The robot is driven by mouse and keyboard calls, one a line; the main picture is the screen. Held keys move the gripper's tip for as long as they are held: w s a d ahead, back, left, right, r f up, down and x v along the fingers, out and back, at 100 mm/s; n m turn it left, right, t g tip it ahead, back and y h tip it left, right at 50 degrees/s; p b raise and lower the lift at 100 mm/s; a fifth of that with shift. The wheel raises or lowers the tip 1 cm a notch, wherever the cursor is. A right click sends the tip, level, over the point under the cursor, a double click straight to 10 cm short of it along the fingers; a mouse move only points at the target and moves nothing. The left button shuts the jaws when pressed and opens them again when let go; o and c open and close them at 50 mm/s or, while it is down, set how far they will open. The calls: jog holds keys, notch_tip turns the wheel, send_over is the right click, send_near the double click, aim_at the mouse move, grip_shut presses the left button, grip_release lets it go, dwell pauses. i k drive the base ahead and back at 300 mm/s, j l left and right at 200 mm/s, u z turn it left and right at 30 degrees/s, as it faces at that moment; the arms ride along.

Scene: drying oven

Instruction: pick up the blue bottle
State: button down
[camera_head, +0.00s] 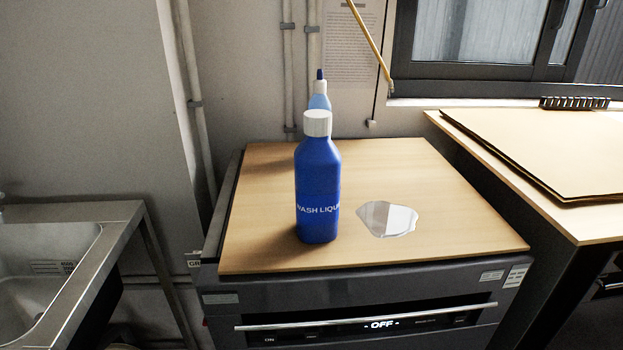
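The blue bottle (317,185) stands upright on the wooden top (440,215) of the drying oven. It has a white cap and a label reading "WASH LIQU", cut off by the curve of the bottle. My gripper is not in view.
A smaller light-blue bottle (319,97) with a dark blue tip stands behind the blue bottle, partly hidden by it. A clear puddle (387,219) lies to its right. A metal sink (75,260) is at left, a table with boards (545,150) at right.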

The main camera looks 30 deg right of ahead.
aim_at(317, 162)
jog(key=k+j+z, duration=0.1)
jog(key=z, duration=0.35)
jog(key=k+z, duration=0.2)
jog(key=z, duration=0.2)
jog(key=k+z, duration=0.15)
jog(key=z, duration=0.3)
